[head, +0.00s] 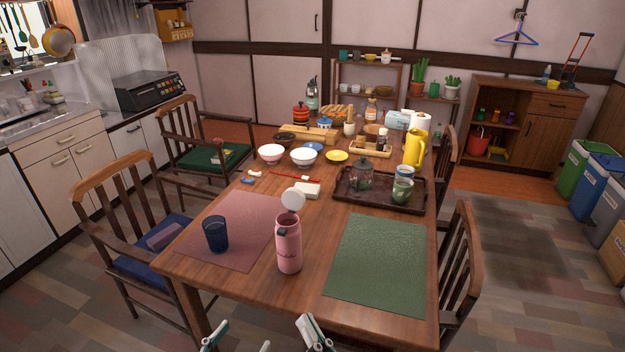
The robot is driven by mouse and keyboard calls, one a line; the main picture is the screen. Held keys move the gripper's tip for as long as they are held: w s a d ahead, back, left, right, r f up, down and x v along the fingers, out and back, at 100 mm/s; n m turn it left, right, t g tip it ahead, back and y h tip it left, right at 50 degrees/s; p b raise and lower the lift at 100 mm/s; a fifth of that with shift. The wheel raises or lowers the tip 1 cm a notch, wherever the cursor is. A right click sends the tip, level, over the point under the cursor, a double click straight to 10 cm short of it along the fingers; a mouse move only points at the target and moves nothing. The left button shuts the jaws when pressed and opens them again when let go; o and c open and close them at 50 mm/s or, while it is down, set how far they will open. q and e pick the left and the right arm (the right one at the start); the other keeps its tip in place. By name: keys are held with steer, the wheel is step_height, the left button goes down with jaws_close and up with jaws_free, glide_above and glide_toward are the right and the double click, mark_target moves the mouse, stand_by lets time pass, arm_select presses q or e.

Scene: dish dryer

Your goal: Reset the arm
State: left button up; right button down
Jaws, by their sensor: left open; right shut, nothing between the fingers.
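My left gripper (232,342) shows only by its fingertips at the bottom edge, left of centre. Its fingers are apart and nothing is seen between them. My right gripper (315,333) is at the bottom edge near the middle, its fingers together and empty. Both are on the near side of the wooden table (240,284), apart from the things on it. Most of both grippers and both arms are below the picture.
A pink bottle (288,248) with its lid open stands near the front edge. A blue glass (216,235) stands on the pink mat (247,215). The green mat (378,262) is bare. A dark tray (350,199) holds a teapot and cups. Chairs flank both sides.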

arm_select(q)
steer(key=s+a+f+g+y+p, duration=0.1)
steer(key=s+a+f+g+y, duration=0.1)
steer(key=s+f, duration=0.3)
steer(key=s+a+f+g+y+p, duration=0.2)
steer(key=s+f, duration=0.4)
steer(key=s, duration=0.3)
steer(key=shift+a+f+n+g+p, duration=0.3)
steer(key=shift+a+g, duration=0.2)
steer(key=shift+g, duration=0.2)
arm_select(e)
steer(key=s+d+f+n+g+h, duration=0.2)
steer(key=s+d+f, duration=0.3)
steer(key=d+f, duration=0.5)
steer(key=s+d+f+n+g+h, duration=0.3)
steer(key=s+d+f+g+h, duration=0.2)
steer(key=d+f, duration=0.5)
step_height(320, 180, down, 3)
steer(key=shift+s+d+r+h, duration=0.1)
steer(key=shift+s+d+h, duration=0.15)
steer(key=shift+d+h, duration=0.1)
